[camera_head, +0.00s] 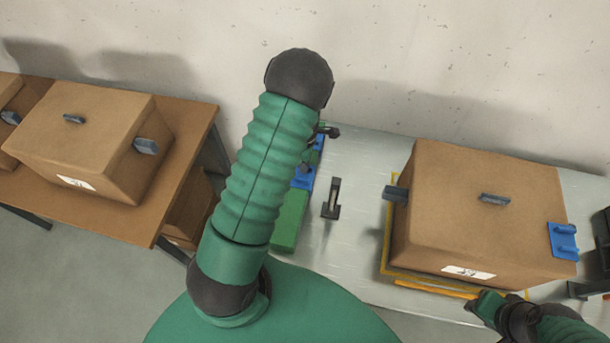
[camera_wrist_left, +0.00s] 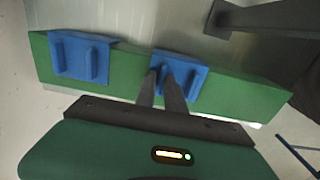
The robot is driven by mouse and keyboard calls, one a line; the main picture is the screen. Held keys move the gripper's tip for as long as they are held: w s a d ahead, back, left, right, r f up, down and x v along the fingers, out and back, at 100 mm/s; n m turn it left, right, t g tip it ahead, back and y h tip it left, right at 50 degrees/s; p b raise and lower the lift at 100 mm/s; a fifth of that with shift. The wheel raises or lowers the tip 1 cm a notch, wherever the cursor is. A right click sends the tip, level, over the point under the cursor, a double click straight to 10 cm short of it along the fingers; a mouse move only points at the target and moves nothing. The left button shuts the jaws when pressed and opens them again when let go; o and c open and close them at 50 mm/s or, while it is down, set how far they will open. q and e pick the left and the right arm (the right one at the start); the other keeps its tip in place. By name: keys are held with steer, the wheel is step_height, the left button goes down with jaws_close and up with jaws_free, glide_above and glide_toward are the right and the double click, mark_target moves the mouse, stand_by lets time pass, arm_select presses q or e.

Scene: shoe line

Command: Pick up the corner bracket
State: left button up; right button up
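Two blue corner brackets, the left one (camera_wrist_left: 80,58) and the right one (camera_wrist_left: 190,82), sit side by side on a green block in the left wrist view. In the head view, two patches of blue bracket (camera_head: 303,182) show just right of my left arm. My left gripper (camera_wrist_left: 162,74) is at the right bracket, with its dark fingers over its left rib. A small gap shows between the fingers, but I cannot tell if they press on the rib. The head view hides these fingers behind the arm. My right arm's end (camera_head: 490,305) is at the lower right; its fingers cannot be made out.
The green block (camera_head: 289,222) lies on the grey table (camera_head: 345,240). A black upright part (camera_head: 332,198) stands close by. A cardboard box (camera_head: 475,210) with a blue bracket (camera_head: 564,241) on its corner stands at right. More boxes (camera_head: 85,130) stand on a brown table at left.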

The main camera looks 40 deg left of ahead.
arm_select(q)
jaws_close()
